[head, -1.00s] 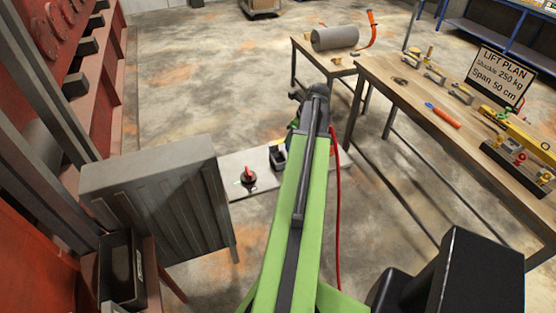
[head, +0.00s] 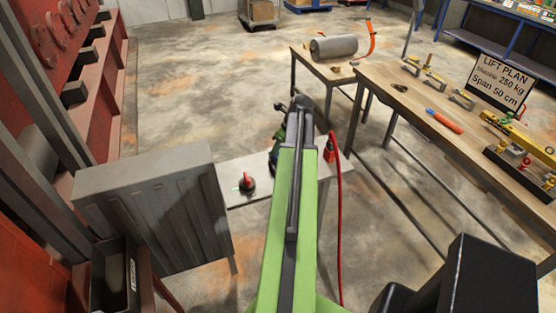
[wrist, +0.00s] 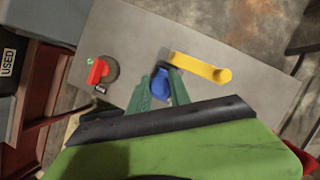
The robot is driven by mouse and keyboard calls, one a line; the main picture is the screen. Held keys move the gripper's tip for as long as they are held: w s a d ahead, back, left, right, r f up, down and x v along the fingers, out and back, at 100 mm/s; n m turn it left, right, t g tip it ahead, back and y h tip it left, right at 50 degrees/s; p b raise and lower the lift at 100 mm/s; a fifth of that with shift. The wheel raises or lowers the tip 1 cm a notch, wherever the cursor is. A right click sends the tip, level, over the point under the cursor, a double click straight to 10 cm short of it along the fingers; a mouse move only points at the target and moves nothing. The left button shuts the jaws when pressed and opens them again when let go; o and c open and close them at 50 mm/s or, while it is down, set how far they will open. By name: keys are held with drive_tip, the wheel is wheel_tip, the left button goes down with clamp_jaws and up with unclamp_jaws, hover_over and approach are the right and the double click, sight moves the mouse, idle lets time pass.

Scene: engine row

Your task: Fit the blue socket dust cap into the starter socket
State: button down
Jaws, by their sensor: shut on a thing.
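In the wrist view my gripper (wrist: 160,78) has its two green fingers closed on the blue socket dust cap (wrist: 160,88). The cap is held between the fingers above the grey bench top (wrist: 125,35). A yellow bar-shaped handle (wrist: 203,68) lies just right of the fingertips. I cannot tell whether the cap touches anything below it. The starter socket cannot be made out in either view. In the head view my arm covers most of the gripper and the cap is hidden.
A red switch knob (head: 246,183) sits on the bench left of my arm. A grey ribbed cabinet (head: 150,200) stands at left. A red object (head: 329,149) with a red cable (head: 338,230) is right of my arm. A wooden table (head: 430,140) with tools stands at right.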

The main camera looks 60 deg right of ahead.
wheel_tip(320, 180, down, 4)
drive_tip(key=b, duration=0.4)
drive_tip(key=shift+f, duration=0.2)
drive_tip(key=shift+r, duration=0.25)
drive_tip(key=shift+f, duration=0.25)
drive_tip(key=c, duration=1.5)
unclamp_jaws()
drive_tip(key=shift+r, duration=0.1)
drive_tip(key=shift+s, duration=0.1)
drive_tip(key=p+v, duration=1.1)
drive_tip(key=v, duration=0.1)
drive_tip(key=shift+r, duration=0.2)
